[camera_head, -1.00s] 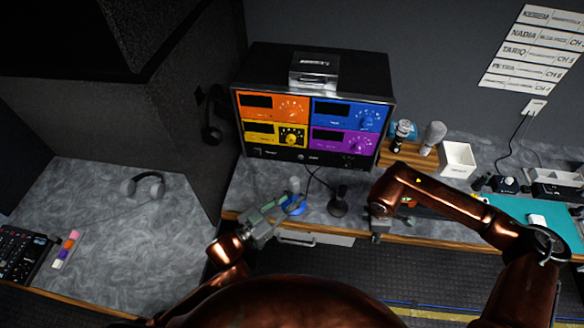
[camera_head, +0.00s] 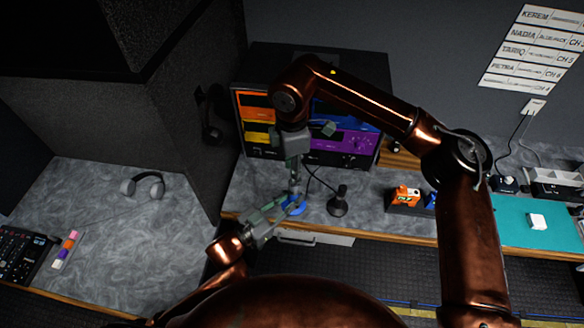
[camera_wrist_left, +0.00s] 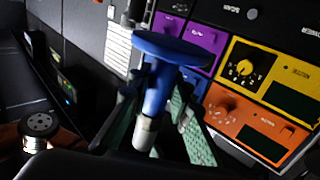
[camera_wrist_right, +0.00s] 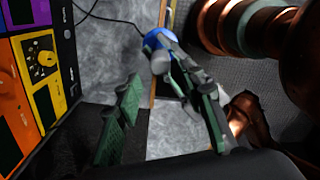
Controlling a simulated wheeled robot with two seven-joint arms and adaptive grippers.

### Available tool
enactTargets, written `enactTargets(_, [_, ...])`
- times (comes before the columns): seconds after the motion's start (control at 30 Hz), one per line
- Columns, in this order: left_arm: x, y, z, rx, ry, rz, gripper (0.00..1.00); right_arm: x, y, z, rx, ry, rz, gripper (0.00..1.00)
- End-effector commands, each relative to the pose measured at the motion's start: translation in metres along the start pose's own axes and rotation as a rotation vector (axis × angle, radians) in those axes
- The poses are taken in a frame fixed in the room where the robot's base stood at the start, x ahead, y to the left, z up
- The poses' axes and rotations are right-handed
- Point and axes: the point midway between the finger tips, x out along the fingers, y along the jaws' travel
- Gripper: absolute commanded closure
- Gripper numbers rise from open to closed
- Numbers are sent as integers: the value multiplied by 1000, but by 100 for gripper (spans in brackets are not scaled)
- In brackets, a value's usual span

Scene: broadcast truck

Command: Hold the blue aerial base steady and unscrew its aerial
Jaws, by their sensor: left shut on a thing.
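In the left wrist view the blue base (camera_wrist_left: 157,88) sits between the left fingers (camera_wrist_left: 158,115), with the pale aerial end (camera_wrist_left: 145,132) beyond the stem. My right gripper (camera_wrist_right: 165,100) is open and empty, above the base. In the right wrist view the blue base (camera_wrist_right: 155,40) and the short grey aerial (camera_wrist_right: 160,64) lie past its fingertips. The aerial is partly hidden in the head view.
The radio rack (camera_head: 362,146) with coloured panels stands close behind. A black desk microphone (camera_head: 338,203) stands just right of the base. An orange object (camera_head: 405,194) and a teal mat (camera_head: 515,230) lie farther right. Headphones (camera_head: 145,186) rest on the left desk.

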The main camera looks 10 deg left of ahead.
Motion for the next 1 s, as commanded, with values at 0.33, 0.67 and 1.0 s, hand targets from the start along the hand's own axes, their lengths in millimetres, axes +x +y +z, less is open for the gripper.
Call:
enactTargets(0.33, [0, 0, -2, 1, 4, 1, 100, 39, 0, -3, -6, 8, -5, 64])
enactTargets(0.67, [0, 0, -2, 1, 4, 1, 100, 75, 0, -3, -5, 7, -2, 64])
enactTargets(1.0, [0, 0, -2, 1, 4, 1, 100, 78, 1, -3, -5, 7, -1, 64])
